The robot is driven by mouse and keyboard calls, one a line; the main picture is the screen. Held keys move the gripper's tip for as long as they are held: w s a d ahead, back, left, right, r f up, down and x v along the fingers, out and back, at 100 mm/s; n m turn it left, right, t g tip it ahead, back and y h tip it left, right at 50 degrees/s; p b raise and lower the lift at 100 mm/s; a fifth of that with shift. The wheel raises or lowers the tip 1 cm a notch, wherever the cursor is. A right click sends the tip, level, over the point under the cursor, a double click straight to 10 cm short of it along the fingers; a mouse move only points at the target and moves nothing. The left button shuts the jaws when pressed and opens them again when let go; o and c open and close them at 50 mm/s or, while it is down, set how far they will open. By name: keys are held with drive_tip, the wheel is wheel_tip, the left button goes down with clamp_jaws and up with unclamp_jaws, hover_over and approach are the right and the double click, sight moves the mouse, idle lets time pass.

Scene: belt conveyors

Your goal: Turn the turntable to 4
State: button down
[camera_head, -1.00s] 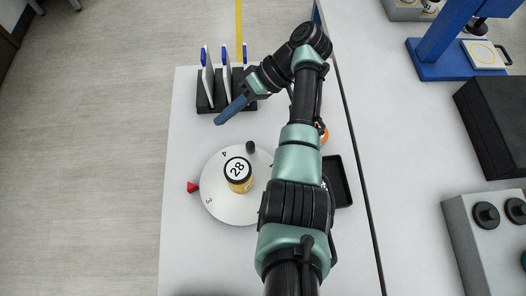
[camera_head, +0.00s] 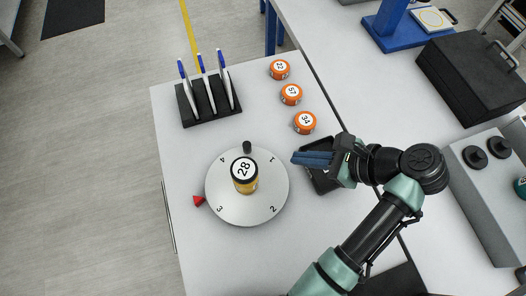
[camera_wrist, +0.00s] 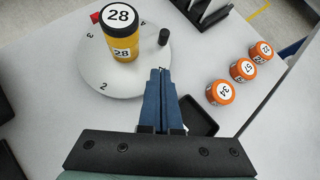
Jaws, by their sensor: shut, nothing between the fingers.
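The turntable (camera_head: 222,206) is a light grey disc with the numbers 1 to 4 around its rim. A yellow jar with a black lid marked 28 (camera_head: 244,176) stands upright on it. A black knob (camera_head: 247,147) stands up at its far rim, between 4 and 1. A red pointer (camera_head: 198,201) sits beside the disc at the left, close to 3. My gripper (camera_head: 296,158) is shut and empty, to the right of the disc near 1. In the wrist view the blue fingers (camera_wrist: 158,72) point toward the knob (camera_wrist: 163,37) and look apart from it.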

sight(250, 149)
drive_tip(key=shift+m, duration=0.9)
drive_tip(key=x, duration=0.8)
drive_tip(key=shift+s+f, duration=0.2)
drive_tip(key=shift+f, duration=0.4)
drive_tip(key=shift+w+a+f+p, duration=0.1)
drive_tip(key=shift+w+a+p, duration=0.25)
drive_tip(key=shift+w+a, duration=0.4)
drive_tip(key=shift+w+a+p, duration=0.35)
drive_tip(key=shift+w+a, duration=0.05)
drive_tip(key=shift+a, duration=0.5)
drive_tip(key=shift+w+a+n+p, duration=0.1)
drive_tip(key=shift+a+n+p, duration=0.15)
drive_tip(key=shift+n+p, duration=0.1)
